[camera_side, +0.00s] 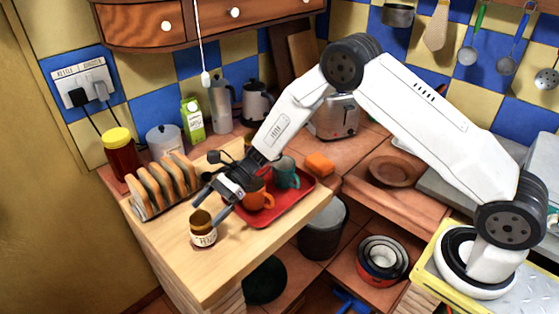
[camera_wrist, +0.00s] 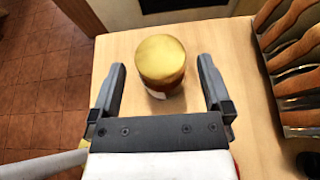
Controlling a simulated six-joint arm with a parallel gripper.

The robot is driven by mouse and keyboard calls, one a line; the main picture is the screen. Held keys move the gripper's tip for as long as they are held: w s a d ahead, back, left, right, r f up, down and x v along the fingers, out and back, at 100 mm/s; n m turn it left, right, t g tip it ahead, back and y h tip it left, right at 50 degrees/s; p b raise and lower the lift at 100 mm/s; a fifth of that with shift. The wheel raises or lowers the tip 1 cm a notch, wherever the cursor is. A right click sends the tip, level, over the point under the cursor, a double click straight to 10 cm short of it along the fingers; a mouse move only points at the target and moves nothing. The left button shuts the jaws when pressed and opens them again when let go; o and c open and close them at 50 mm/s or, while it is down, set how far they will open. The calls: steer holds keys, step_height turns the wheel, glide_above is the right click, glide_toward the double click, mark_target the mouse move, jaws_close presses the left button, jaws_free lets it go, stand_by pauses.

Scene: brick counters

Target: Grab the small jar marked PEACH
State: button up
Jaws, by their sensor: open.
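A small jar (camera_side: 203,232) with a gold-brown lid and a white label stands upright near the front left of the wooden counter top. Its label lettering is too small to read with certainty. In the wrist view the jar (camera_wrist: 161,62) shows its round gold lid between my fingertips, with a gap on each side. My gripper (camera_side: 209,205) is open and empty, tilted down just above and behind the jar. It also shows in the wrist view (camera_wrist: 161,75). I cannot tell whether the fingertips are level with the jar.
A toast rack (camera_side: 168,190) with several slices stands left of my gripper; it also shows in the wrist view (camera_wrist: 292,60). A red tray (camera_side: 296,196) holds an orange mug (camera_side: 262,199) and a teal mug (camera_side: 285,173) to the right. The counter's front edge is near the jar.

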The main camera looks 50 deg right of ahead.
mark_target(200, 218)
steer(key=shift+f+x, duration=0.15)
steer(key=shift+x, duration=0.7)
steer(key=shift+f+x, duration=0.2)
steer(key=shift+x, duration=0.65)
steer(key=shift+d, duration=0.2)
jaws_close()
